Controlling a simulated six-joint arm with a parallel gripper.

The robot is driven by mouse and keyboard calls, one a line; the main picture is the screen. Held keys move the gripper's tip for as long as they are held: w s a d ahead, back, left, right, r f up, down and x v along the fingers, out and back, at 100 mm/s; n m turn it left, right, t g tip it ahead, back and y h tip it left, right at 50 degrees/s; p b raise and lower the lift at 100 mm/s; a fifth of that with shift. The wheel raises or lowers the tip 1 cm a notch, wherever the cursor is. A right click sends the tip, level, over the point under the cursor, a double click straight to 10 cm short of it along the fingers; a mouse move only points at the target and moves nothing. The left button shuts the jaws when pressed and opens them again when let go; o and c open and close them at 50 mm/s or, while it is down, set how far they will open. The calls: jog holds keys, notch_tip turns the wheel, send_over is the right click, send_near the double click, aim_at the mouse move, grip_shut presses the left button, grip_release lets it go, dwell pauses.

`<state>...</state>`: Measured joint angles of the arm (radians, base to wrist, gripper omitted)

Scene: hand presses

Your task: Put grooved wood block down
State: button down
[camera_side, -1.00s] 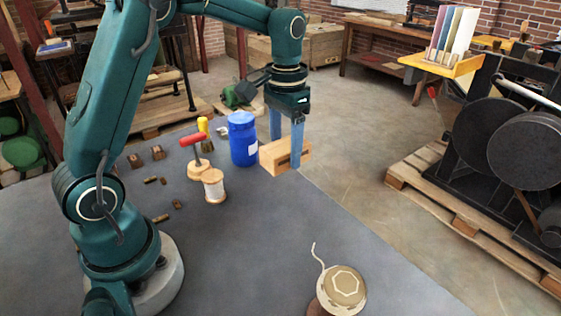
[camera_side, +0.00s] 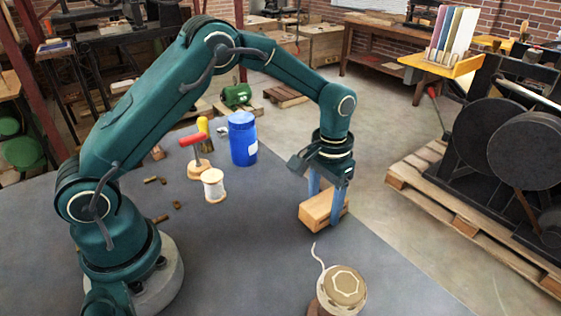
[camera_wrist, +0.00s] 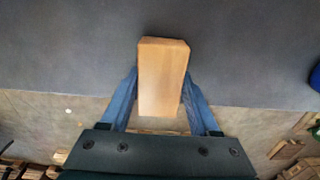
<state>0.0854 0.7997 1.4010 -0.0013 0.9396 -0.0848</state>
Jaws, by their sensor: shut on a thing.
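The wood block (camera_side: 316,212) is a pale orange-brown bar near the right edge of the grey table (camera_side: 265,250). My gripper (camera_side: 326,203) points down with its blue fingers shut on the block's two sides. In the wrist view the block (camera_wrist: 162,70) sits between the blue fingers and sticks out past their tips. Its groove cannot be made out now. I cannot tell whether its underside touches the table or hangs just above it.
A round tan thing with a cord (camera_side: 345,287) stands just in front of the block. A blue jar (camera_side: 242,140), a red-handled tool (camera_side: 198,160) and a thread spool (camera_side: 214,186) stand at the back left. The middle of the table is clear.

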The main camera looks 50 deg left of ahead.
aim_at(325, 201)
jog(key=shift+f, duration=0.1)
jog(key=shift+c, duration=0.6)
grip_release()
notch_tip(325, 201, up, 11)
jog(key=shift+f, duration=0.15)
jog(key=s+a+r+t, duration=0.2)
jog(key=s+r+t, duration=0.1)
jog(key=s+r, duration=0.55)
jog(key=s+a+f+t, duration=0.1)
jog(key=s+f, duration=0.3)
jog(key=s, duration=0.6)
jog(key=shift+t, duration=0.8)
